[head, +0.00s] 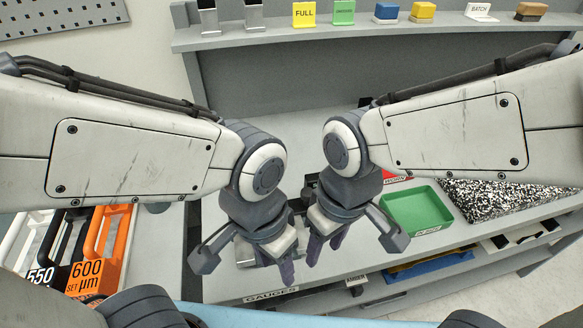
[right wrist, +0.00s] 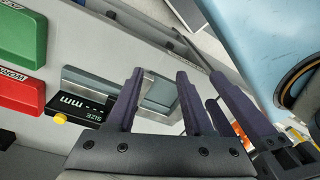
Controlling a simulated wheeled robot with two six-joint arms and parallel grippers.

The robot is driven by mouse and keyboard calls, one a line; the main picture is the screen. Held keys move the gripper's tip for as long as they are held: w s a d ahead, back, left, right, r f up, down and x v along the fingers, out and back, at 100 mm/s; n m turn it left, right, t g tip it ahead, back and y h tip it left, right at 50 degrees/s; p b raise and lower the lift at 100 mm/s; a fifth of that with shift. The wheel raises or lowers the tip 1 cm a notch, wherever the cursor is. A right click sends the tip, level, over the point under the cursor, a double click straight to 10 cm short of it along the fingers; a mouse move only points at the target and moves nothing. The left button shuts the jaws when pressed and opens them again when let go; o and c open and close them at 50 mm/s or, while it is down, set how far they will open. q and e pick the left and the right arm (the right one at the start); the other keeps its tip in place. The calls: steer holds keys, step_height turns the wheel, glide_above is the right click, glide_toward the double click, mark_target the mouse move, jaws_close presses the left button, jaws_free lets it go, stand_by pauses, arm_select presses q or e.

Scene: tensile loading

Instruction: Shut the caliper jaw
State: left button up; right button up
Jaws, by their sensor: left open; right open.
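The caliper (right wrist: 88,104) shows in the right wrist view as a black body marked "mm" and "SIZE" with a yellow knob, beside grey metal parts. A grey block (right wrist: 160,92) lies behind the fingers; I cannot tell whether it is the jaw. My right gripper (right wrist: 160,100) is open, its dark purple fingers in front of these parts, with nothing seen held; contact is unclear. In the head view my right gripper (head: 325,245) and my open, empty left gripper (head: 275,267) point down side by side over the bench, hiding most of the caliper.
A green tray (head: 418,208) and a speckled board (head: 505,199) lie to the right. Orange and black frames (head: 100,245) stand at the left. A back shelf (head: 380,32) carries small coloured blocks and cards. A "GAUGES" label (head: 271,295) is on the bench's front edge.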

steer(key=w+a+r+n+p, duration=0.2)
steer(key=w+r+p, duration=0.3)
steer(key=w, duration=0.3)
steer(key=n+p, duration=0.2)
steer(key=p, duration=0.2)
glide_toward(307, 191)
steer(key=shift+h, duration=0.4)
steer(key=f, duration=0.3)
steer(key=f+p, duration=0.1)
steer(key=f, duration=0.2)
steer(key=f+p, duration=0.1)
steer(key=f, duration=0.1)
steer(key=shift+a+f, duration=0.3)
steer(key=shift+f, duration=0.1)
arm_select(q)
step_height(307, 191, up, 13)
steer(key=shift+r, duration=0.2)
steer(key=shift+w, duration=0.1)
